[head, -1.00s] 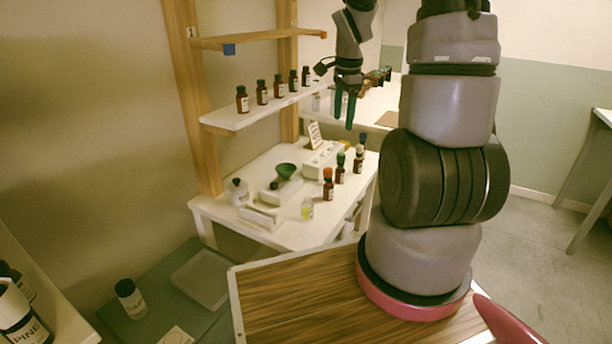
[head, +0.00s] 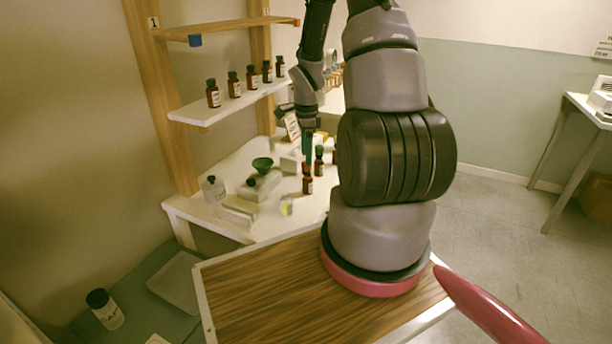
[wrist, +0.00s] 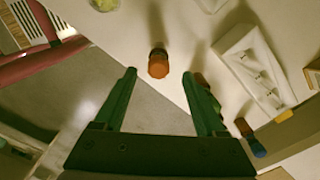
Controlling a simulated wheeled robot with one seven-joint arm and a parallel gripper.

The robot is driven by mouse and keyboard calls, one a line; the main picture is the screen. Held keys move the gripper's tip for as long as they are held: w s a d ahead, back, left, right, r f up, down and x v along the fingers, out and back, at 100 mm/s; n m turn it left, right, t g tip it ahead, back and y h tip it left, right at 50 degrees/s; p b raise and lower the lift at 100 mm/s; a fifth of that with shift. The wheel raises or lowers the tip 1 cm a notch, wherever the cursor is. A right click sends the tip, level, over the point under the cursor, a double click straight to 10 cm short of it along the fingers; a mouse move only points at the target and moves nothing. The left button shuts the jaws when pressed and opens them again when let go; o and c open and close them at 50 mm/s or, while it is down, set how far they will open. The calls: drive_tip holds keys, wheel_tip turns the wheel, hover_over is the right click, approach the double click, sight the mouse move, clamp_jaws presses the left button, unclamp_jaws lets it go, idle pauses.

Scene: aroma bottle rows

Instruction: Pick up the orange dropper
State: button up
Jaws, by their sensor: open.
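My gripper (wrist: 160,85) is open and empty, with two green fingers pointing down. In the head view my gripper (head: 307,158) hangs just above the orange dropper's bottle. A green-capped bottle (head: 319,160) stands just behind it.
The white table (head: 215,225) also holds a green funnel (head: 262,164), a yellowish vial (head: 286,206) and a clear jar (head: 214,190). A shelf (head: 205,112) with several brown bottles is at the left. In the wrist view a white rack (wrist: 255,70) lies to the right.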

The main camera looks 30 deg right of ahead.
wheel_tip(320, 180, down, 4)
drive_tip(key=shift+s+a+r, duration=0.1)
drive_tip(key=c, duration=0.8)
wheel_tip(320, 180, up, 10)
idle(0.4)
